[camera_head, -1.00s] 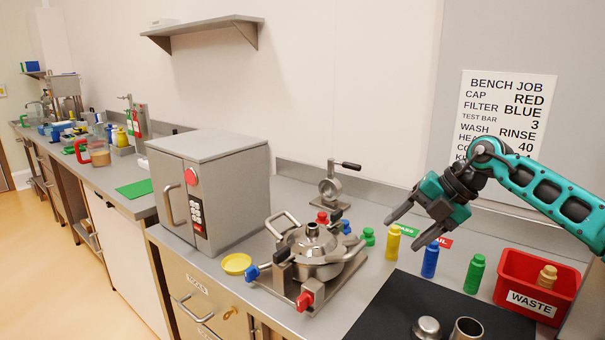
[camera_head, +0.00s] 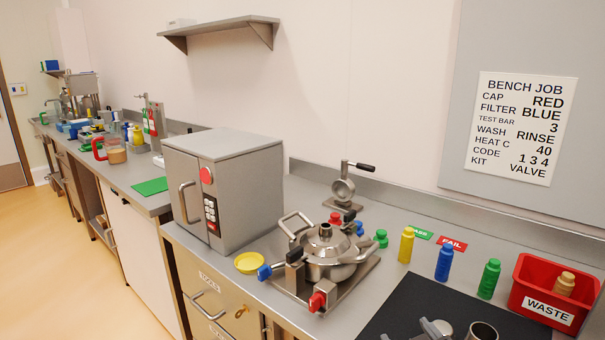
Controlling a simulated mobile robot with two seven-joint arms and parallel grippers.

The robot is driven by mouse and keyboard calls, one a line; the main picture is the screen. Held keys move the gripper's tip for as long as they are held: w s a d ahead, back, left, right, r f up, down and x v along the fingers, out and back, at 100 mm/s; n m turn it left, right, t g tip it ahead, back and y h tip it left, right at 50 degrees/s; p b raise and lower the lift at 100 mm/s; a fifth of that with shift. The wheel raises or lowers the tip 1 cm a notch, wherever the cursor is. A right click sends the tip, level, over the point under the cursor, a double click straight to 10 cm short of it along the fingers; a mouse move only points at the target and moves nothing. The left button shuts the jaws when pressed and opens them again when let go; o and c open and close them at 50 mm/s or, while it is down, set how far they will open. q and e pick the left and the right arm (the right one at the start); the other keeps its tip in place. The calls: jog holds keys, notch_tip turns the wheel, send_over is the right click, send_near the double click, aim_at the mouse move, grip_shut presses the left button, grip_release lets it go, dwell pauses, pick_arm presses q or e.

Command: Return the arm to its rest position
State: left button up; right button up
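My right arm no longer crosses the view. Two grey tips at the bottom edge look like the fingertips of my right gripper (camera_head: 408,332), spread apart with nothing seen between them. The rest of that gripper is below the picture. One tip overlaps a rounded metal piece (camera_head: 443,328) on the black mat (camera_head: 425,300). My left gripper is not in view.
A steel vessel (camera_head: 327,262) with clamps stands mid-bench, beside a grey oven (camera_head: 235,185). Yellow (camera_head: 406,245), blue (camera_head: 444,263) and green (camera_head: 489,279) bottles stand behind the mat. A red waste bin (camera_head: 545,305) is at the right. A metal cup (camera_head: 482,332) is at the front.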

jog(key=s+d+f+m+g, duration=0.15)
jog(key=s+f+g, duration=0.35)
jog(key=s, duration=0.6)
jog(key=s+d+f+m+g, duration=0.15)
jog(key=s+f+g, duration=0.4)
jog(key=s, duration=0.65)
jog(key=w+a+f+n+t+y, duration=0.1)
jog(key=w+a+f+t, duration=0.1)
jog(key=w+f+t, duration=0.5)
jog(key=shift+w+a+f+y, duration=0.35)
jog(key=shift+f+y, duration=0.05)
jog(key=shift+f, duration=0.5)
